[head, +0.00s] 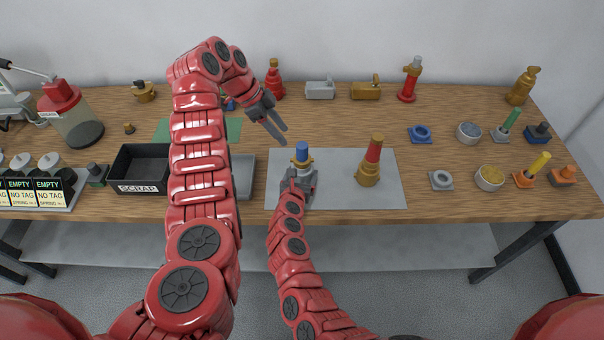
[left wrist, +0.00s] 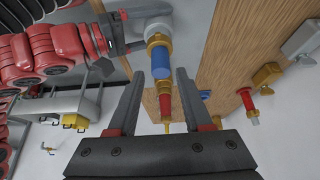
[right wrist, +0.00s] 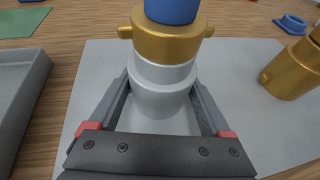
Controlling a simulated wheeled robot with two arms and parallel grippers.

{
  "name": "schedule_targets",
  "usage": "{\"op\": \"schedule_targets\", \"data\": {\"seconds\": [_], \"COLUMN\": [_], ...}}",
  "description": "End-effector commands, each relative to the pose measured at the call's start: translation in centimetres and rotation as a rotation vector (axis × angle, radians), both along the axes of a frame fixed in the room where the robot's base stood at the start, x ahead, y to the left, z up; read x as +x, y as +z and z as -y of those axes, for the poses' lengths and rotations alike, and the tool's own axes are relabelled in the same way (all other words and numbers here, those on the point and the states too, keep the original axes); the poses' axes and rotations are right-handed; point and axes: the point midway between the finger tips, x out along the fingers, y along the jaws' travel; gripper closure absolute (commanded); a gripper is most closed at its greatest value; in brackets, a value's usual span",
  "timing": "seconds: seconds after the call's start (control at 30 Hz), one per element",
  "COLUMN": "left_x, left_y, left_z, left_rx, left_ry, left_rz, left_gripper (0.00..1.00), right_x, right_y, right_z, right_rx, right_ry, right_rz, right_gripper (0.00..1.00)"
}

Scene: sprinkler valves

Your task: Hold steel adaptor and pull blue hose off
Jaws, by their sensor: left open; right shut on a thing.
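The steel adaptor (right wrist: 160,95) is a silver cylinder standing upright on the light grey mat (head: 336,199). A brass collar (right wrist: 165,40) with side lugs sits on top of it. The blue hose (head: 302,151) rises from the collar; it also shows in the left wrist view (left wrist: 161,60). My right gripper (right wrist: 160,110) is shut on the steel adaptor, one finger on each side. My left gripper (head: 279,125) is open and empty, above and left of the blue hose. In the left wrist view the blue hose lies beyond the open fingers (left wrist: 155,95), apart from them.
A brass fitting with a red hose (head: 371,165) stands on the mat's right side. A black scrap bin (head: 140,165) and a grey tray (head: 244,176) are to the left. Several caps, bowls and posts stand at the right. Valves line the back edge.

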Motion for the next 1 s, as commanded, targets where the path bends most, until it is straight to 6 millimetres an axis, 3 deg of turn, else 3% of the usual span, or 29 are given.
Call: {"op": "schedule_targets", "data": {"seconds": [0.37,0.47,0.53,0.8,1.0], "left_x": [0.0,0.0,0.1,0.0,0.0], "left_y": [0.0,0.0,-0.1,-0.4,0.5], "left_z": [0.0,0.2,0.8,4.9,5.8], "left_rx": [0.0,0.004,0.025,0.286,0.46], "left_ry": [0.0,-0.005,-0.028,-0.305,-0.485], "left_rz": [0.0,0.001,0.004,0.069,0.124], "left_gripper": [0.5,0.34,0.3,0.3,0.3], "right_x": [0.0,0.0,0.0,0.0,0.0], "right_y": [0.1,0.1,0.1,0.1,0.1], "right_z": [0.0,0.0,0.0,0.0,0.0], "right_rx": [0.0,0.0,0.0,0.0,0.0], "right_ry": [0.0,0.001,0.001,0.0,0.0], "right_rz": [0.002,0.002,0.002,0.002,0.001], "right_gripper": [0.85,0.85,0.85,0.85,0.85]}}
